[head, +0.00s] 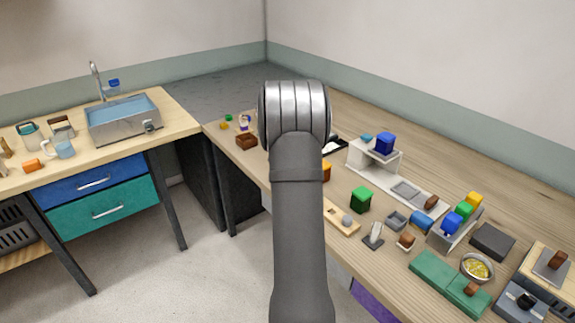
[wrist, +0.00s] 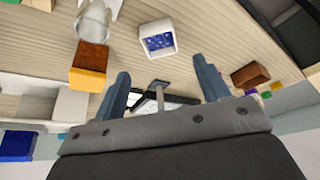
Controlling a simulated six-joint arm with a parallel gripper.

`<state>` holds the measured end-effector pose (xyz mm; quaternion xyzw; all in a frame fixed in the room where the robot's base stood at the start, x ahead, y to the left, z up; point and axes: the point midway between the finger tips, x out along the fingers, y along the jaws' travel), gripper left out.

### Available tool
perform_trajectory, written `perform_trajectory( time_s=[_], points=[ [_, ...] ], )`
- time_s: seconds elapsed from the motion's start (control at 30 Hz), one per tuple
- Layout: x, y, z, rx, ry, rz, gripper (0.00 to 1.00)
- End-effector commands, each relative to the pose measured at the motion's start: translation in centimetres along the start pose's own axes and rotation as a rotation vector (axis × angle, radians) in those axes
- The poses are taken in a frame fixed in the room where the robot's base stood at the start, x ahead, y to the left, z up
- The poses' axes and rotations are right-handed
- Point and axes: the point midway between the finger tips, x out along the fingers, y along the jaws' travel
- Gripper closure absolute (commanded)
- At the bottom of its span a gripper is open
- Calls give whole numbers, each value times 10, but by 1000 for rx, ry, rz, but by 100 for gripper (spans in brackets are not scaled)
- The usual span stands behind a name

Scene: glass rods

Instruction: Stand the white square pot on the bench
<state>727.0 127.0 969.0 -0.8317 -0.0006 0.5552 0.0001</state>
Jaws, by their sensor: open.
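The white square pot (wrist: 158,52) shows in the wrist view, top centre. Its square opening faces the camera, with a speckled blue inside; I cannot tell whether it stands or lies. My gripper (wrist: 160,66) is open, its two blue-grey fingers apart with nothing held between them. In the picture the pot lies just past the fingertips, roughly between their lines, apart from both. In the head view my arm hides the gripper, and I cannot make out the pot there. The wooden bench (head: 395,125) runs along the right wall.
A brown and orange block (wrist: 90,65) is left of the pot, a brown box (wrist: 250,75) to the right. A dark-edged tray (head: 336,144) is near my arm. The right half of the bench is crowded, with a green block (head: 361,200) and white stand (head: 374,161). Bare wood lies along the back.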

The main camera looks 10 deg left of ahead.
Motion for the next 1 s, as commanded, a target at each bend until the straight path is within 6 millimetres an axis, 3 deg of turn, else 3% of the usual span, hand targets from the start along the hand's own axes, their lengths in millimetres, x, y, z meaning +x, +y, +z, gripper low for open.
perform_trajectory(
  time_s=[0.2, 0.43, 0.77, 1.0],
  points=[
    [-32, 0, 0, 0, 1, 0, 32],
    [-40, 0, 0, 0, -1, 0, 32],
    [-35, 0, 0, 0, -1, 0, 32],
    [-1, 0, 1, 0, -4, 1, 32]
  ],
)
